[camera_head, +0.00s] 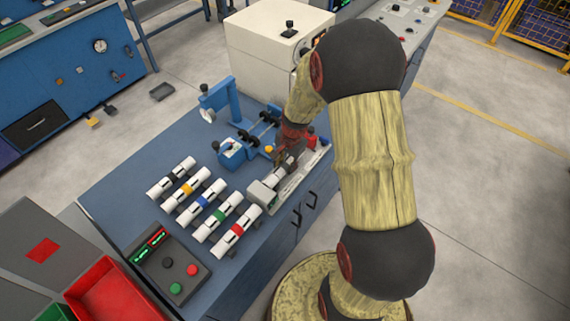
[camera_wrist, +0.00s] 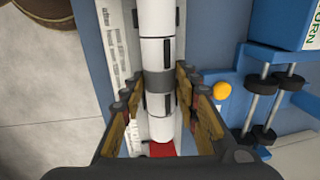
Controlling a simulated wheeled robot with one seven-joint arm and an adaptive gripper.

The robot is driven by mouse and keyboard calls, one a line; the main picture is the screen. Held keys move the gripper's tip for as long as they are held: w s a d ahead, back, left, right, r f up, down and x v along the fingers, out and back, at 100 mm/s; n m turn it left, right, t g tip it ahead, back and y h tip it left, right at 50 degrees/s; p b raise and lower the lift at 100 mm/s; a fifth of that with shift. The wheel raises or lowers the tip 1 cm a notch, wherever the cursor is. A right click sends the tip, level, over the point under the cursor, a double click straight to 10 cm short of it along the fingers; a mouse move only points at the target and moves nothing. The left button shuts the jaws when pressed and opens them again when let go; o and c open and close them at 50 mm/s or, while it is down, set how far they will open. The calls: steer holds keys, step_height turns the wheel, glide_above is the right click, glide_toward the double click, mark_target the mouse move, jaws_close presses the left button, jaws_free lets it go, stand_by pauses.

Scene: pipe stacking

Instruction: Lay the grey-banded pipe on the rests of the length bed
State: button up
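The grey-banded pipe is white with dark slots and runs up the middle of the wrist view, its grey band (camera_wrist: 160,85) between my fingertips. In the head view a white pipe part (camera_head: 275,180) shows beside my gripper (camera_head: 287,157); the rest is hidden behind it. The length bed (camera_head: 300,184) is a pale rail along the bench's right side, with a grey block at its near end. The pipe lies along and over the bed; whether it touches the rests is hidden. My gripper (camera_wrist: 158,90) straddles the pipe at the band; contact of both fingers is unclear.
Several white pipes with coloured bands, such as the red-banded one (camera_head: 236,231), lie in a row on the blue bench (camera_head: 130,193). A blue fixture with black rollers (camera_head: 262,130) stands close left of my gripper. A button box (camera_head: 170,265) is at the front.

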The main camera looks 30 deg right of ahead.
steer(key=o, duration=0.4)
steer(key=r, duration=0.4)
steer(key=s+r, duration=0.1)
steer(key=r, duration=0.7)
steer(key=shift+s+d, duration=0.3)
steer(key=shift+s, duration=0.05)
steer(key=shift+f, duration=0.1)
